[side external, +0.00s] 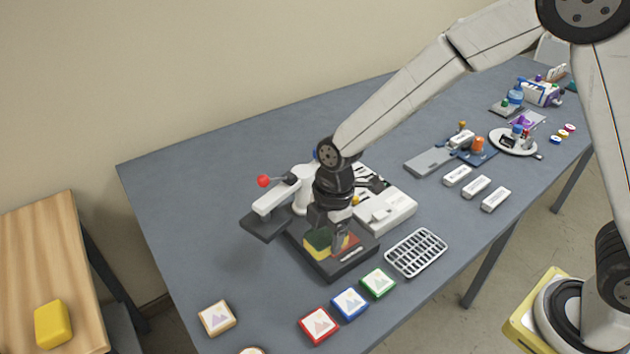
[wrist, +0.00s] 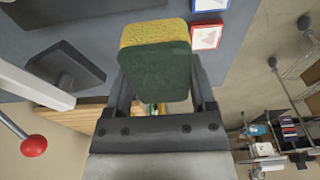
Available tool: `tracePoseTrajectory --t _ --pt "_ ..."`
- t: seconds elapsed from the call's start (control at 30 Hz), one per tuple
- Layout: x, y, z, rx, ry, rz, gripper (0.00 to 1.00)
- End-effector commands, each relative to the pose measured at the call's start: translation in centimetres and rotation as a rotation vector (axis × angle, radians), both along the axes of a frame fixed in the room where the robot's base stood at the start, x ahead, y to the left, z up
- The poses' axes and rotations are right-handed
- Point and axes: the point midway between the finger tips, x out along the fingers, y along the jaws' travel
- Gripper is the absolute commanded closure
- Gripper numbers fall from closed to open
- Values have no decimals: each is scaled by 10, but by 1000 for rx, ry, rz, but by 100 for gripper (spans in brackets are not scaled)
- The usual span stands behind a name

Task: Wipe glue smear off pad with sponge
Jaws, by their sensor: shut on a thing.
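A sponge with a dark green face and yellow body (side external: 318,246) is held in my gripper (side external: 330,232), over the dark base of a press (side external: 338,272). In the wrist view the sponge (wrist: 155,65) fills the space between the two fingers of my gripper (wrist: 160,80), which are shut on its sides. A small reddish patch (side external: 351,243) shows beside the sponge on the base, partly behind the fingers. I cannot tell whether the sponge touches the surface below. No glue smear can be made out; the sponge and gripper hide part of the base.
The press's white arm with a red knob (side external: 263,181) stands close on the left. A white machine (side external: 385,212) is behind. A wire rack (side external: 416,252) and red, blue and green framed tiles (side external: 349,303) lie in front.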

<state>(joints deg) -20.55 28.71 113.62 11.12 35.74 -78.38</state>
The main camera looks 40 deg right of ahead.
Motion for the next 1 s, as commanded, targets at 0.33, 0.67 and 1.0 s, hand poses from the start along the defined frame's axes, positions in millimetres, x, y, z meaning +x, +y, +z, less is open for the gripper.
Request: tracePoseTrajectory --t 0.33,0.67,1.0 --pt "53 -38 -6 0 0 -2 76" --pt "56 -40 -9 0 1 1 76" --pt "56 -40 -36 0 3 -1 76"
